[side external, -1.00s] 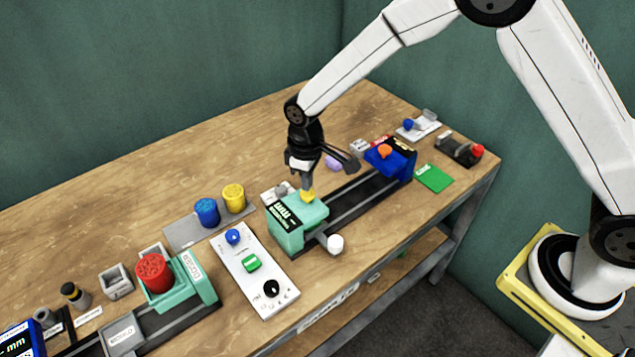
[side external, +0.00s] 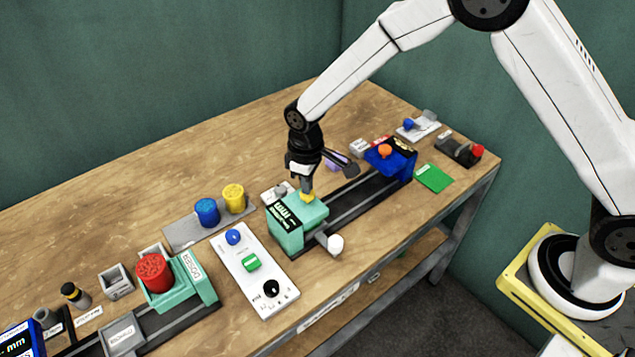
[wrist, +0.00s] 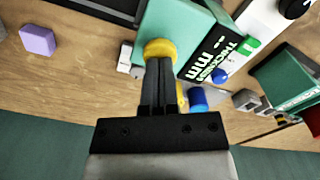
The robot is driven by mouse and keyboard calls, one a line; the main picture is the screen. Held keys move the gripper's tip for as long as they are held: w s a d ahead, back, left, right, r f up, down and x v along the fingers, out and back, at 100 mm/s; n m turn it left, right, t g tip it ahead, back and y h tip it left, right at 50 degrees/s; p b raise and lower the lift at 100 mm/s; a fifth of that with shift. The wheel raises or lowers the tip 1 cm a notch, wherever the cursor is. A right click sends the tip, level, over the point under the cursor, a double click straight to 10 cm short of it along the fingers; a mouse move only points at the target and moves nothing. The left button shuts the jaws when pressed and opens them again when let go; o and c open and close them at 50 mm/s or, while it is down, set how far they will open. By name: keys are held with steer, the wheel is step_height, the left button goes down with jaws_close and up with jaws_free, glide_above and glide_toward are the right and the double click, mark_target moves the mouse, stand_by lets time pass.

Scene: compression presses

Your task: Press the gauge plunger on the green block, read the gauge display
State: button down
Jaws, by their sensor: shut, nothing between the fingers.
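The green block (side external: 300,228) is a mint-green gauge on a dark rail near the middle of the table. A yellow plunger (side external: 307,197) stands on its top. Its black display (side external: 286,214) faces the left front; in the wrist view the display (wrist: 208,58) shows "THICKNESS", dashes and "mm", with no number that I can read. My gripper (side external: 306,190) is shut and empty, pointing down at the plunger. In the wrist view the fingertips (wrist: 158,62) overlap the edge of the yellow plunger (wrist: 160,47). I cannot tell whether they touch it or hover just above.
A white knob (side external: 335,244) sticks out at the block's front. A blue block with an orange button (side external: 385,151) stands at the rail's far end. A white control panel (side external: 256,270) and blue and yellow cylinders (side external: 207,211) are to the left. A purple block (wrist: 38,40) lies nearby.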

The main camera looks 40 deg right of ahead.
steer(key=shift+f, duration=0.65)
stand_by(1.3)
steer(key=shift+r, duration=3.55)
steer(key=shift+s+d+r, duration=0.2)
steer(key=shift+d, duration=0.15)
steer(key=s+d+r+m+t, duration=0.2)
steer(key=s+d+m, duration=0.4)
steer(key=s+d, duration=0.7)
steer(key=s+r, duration=0.1)
steer(key=s, duration=0.3)
steer(key=shift+s+d+t, duration=0.25)
steer(key=shift+d+t, duration=0.05)
steer(key=shift+d, duration=0.1)
